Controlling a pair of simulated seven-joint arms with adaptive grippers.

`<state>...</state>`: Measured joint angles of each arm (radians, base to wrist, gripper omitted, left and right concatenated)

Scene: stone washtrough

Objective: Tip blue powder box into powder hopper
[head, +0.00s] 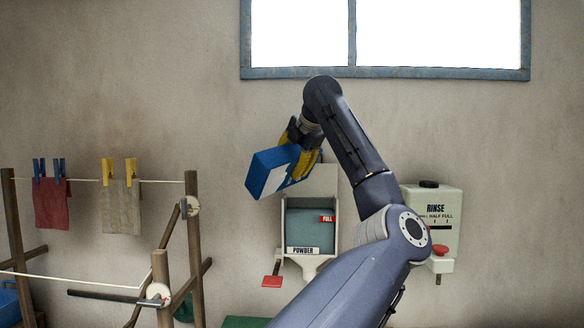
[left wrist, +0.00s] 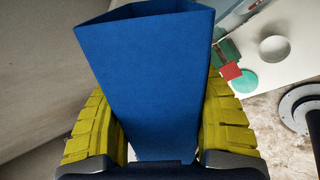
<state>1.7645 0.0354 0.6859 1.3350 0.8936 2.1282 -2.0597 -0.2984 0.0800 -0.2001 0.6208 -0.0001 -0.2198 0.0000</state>
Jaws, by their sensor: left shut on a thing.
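The blue powder box (head: 266,172) is tilted in the air, above and slightly left of the powder hopper. My left gripper (head: 299,154) is shut on it, with yellow finger pads on both sides. In the left wrist view the box (left wrist: 150,80) sits between the yellow pads, and its far end looks open. Whether powder is leaving the box cannot be seen. My right gripper is not in view.
A RINSE dispenser (head: 440,215) hangs on the wall to the right, partly behind my arm. A red lever (head: 272,281) sticks out below the hopper. A wooden drying rack (head: 194,250) with lines, pegs and cloths stands at the left.

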